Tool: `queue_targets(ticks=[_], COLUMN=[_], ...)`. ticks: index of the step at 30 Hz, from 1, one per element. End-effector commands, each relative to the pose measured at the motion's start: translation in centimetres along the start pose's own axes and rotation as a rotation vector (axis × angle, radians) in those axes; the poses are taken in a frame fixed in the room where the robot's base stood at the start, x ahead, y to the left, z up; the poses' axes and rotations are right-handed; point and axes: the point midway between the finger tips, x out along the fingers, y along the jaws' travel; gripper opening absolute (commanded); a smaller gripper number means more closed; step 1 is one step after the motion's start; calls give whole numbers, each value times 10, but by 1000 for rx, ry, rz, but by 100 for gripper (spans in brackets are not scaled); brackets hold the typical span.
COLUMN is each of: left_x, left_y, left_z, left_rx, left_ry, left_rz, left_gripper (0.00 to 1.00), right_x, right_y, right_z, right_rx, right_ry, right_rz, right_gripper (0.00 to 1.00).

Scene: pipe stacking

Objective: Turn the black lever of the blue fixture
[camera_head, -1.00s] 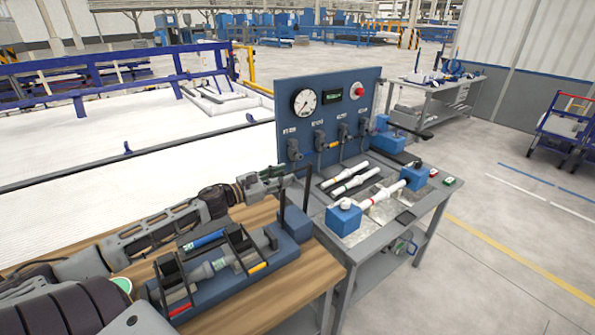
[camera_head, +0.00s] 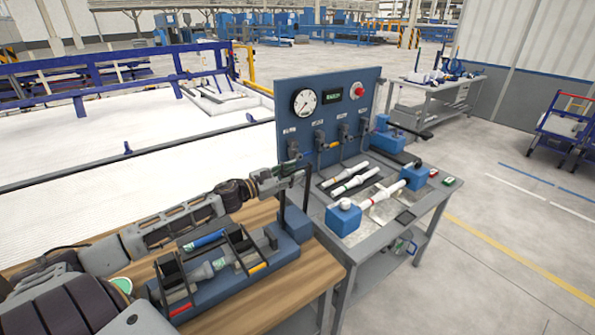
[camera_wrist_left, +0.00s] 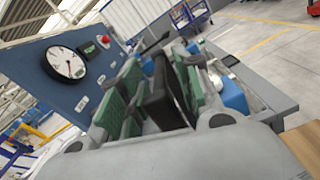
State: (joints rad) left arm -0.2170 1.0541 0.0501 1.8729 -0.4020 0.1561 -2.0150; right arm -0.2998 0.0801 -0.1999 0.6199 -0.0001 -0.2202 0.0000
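The blue fixture (camera_head: 206,290) lies on the wooden bench in the head view, with a grey pipe piece (camera_head: 213,268) in it. At its right end, black upright bars rise beside a blue block; I take one to be the black lever (camera_head: 283,203). My left gripper (camera_head: 296,172) is at the top of these bars. In the left wrist view, its green-padded fingers (camera_wrist_left: 158,88) are apart, with a black part (camera_wrist_left: 166,100), probably the lever, between them. Whether they touch it is unclear. My right gripper is not in view.
A metal table (camera_head: 385,238) stands to the right with white pipes (camera_head: 354,183), blue blocks (camera_head: 344,218) and a blue clamp with a black handle. Behind it stands a blue panel (camera_head: 325,100) with a gauge and red button. The bench front (camera_head: 285,295) is clear.

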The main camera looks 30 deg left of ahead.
Motion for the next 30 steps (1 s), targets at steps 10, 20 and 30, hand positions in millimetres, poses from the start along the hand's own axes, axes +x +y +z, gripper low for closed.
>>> queue_targets(ticks=[10, 20, 30], left_x=[14, 22, 22], left_y=[0, 0, 0], left_z=[1, 1, 0], left_rx=[-2, 0, 0], left_ry=[-1, 0, 0], left_rz=[0, 0, -1], left_gripper=[33, 33, 33], right_x=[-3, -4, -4], right_y=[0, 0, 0], right_z=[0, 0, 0], right_rx=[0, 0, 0], right_ry=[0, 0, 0], right_rz=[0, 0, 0], right_gripper=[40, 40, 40])
